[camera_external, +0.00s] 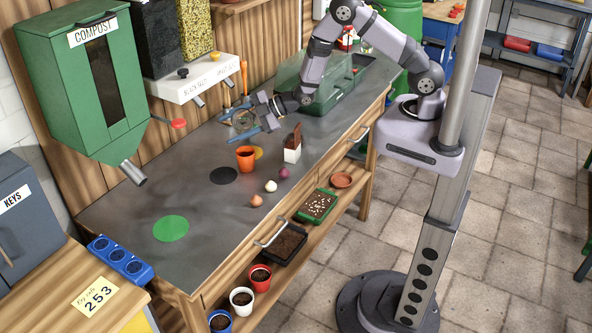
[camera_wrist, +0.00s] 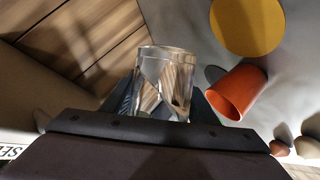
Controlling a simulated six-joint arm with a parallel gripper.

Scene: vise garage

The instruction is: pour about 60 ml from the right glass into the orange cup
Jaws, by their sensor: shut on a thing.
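My gripper (camera_external: 238,124) is shut on a clear glass (camera_external: 244,121), with one blue finger on each side of it. It is above the grey bench, behind the orange cup. In the wrist view the glass (camera_wrist: 165,82) stands between the fingers (camera_wrist: 163,104); I cannot tell its liquid level or exact tilt. The orange cup (camera_external: 246,160) stands upright on the bench, in front of the gripper and apart from the glass. In the wrist view the cup (camera_wrist: 237,91) is to the right of the glass, its mouth partly visible. I see no second glass clearly.
A black disc (camera_external: 224,175) and a green disc (camera_external: 171,228) lie further left. Dispensers (camera_external: 190,78) hang behind.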

